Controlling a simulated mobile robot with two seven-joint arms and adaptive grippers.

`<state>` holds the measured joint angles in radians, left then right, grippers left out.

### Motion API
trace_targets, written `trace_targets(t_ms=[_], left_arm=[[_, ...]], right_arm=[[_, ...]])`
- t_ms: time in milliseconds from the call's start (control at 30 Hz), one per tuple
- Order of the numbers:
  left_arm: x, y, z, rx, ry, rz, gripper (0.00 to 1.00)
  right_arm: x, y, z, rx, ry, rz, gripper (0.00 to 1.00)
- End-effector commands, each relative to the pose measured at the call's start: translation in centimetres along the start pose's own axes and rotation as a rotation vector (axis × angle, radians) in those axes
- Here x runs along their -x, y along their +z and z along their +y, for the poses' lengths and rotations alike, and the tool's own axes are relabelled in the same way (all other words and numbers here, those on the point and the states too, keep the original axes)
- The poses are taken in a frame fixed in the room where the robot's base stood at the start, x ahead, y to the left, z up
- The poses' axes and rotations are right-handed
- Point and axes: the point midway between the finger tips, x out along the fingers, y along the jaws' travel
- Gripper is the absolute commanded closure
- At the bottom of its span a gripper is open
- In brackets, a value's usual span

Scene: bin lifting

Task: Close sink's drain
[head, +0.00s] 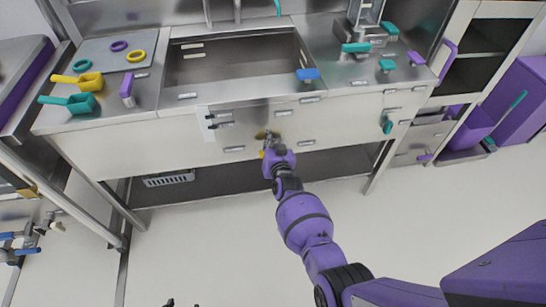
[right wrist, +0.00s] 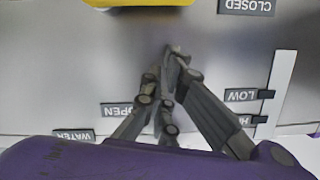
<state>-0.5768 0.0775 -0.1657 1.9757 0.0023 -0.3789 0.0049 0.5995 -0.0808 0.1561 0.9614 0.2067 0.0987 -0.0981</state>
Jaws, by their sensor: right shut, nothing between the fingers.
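The steel sink (head: 235,62) is set in the counter, its basin empty as far as I see. Below it, the front panel (right wrist: 60,60) carries OPEN (right wrist: 123,110) and CLOSED (right wrist: 246,6) labels, upside down in the right wrist view. A yellow part (right wrist: 140,3) is cut off at that view's top edge; yellow also shows beside my gripper in the head view. My right gripper (right wrist: 176,52) is shut and empty in front of this panel; touch is unclear. Two small dark tips at the head view's bottom edge may be my left gripper (head: 182,304).
Yellow and teal scoops (head: 78,82) and rings lie on the counter's left. Teal handles (head: 356,47) stand at its right. A slotted LOW gauge (right wrist: 278,90) is beside the gripper. The floor in front is clear.

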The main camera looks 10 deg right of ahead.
Motion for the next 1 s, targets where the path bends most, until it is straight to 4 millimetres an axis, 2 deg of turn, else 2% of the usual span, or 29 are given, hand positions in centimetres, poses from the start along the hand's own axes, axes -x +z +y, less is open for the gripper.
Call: trace_targets(t_ms=[33,300,500,667,1000], left_arm=[[0.4,-0.8,0.2,-0.001,0.005,0.008,0.60],[0.8,0.0,0.4,-0.009,0.015,-0.012,0.60],[1.2,0.2,0.4,-0.006,0.015,-0.017,0.60],[1.2,0.1,0.4,-0.005,0.014,-0.016,0.60],[1.0,-0.5,0.7,0.004,0.015,-0.005,0.60]], right_arm=[[1.1,-1.1,-0.2,-0.001,-0.001,0.009,1.00],[6.7,-0.4,-0.4,0.000,0.000,0.005,1.00],[9.3,-0.2,-0.5,0.000,0.000,0.003,1.00],[10.0,-0.2,-0.6,0.000,0.000,0.002,1.00],[10.0,-0.1,-0.6,0.000,0.000,0.002,1.00]])
